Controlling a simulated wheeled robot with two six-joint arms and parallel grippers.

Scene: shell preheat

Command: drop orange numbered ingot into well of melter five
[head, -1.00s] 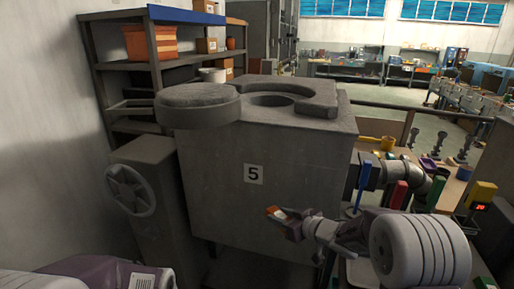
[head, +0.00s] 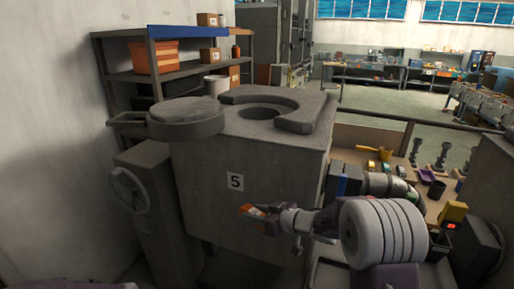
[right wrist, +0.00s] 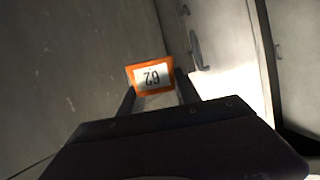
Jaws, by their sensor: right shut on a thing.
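The melter (head: 225,185) is a large grey box with a "5" label on its front. The round well (head: 262,111) in its top is uncovered, and the thick round lid (head: 186,118) is swung off to the left. My right gripper (head: 254,212) is in front of the melter's front face, below the top and under the label. It is shut on the orange ingot (right wrist: 150,77), which has a white plate reading 62, upside down in the right wrist view. The ingot also shows at the fingertips in the head view (head: 247,210). My left gripper is not in view.
A grey handwheel (head: 130,190) on a pedestal stands left of the melter. A shelf (head: 125,77) with an orange bin (head: 153,57) is behind. A wooden bench (head: 440,200) with tools and small blocks lies to the right. A raised collar (head: 308,117) curves around the well's back and right.

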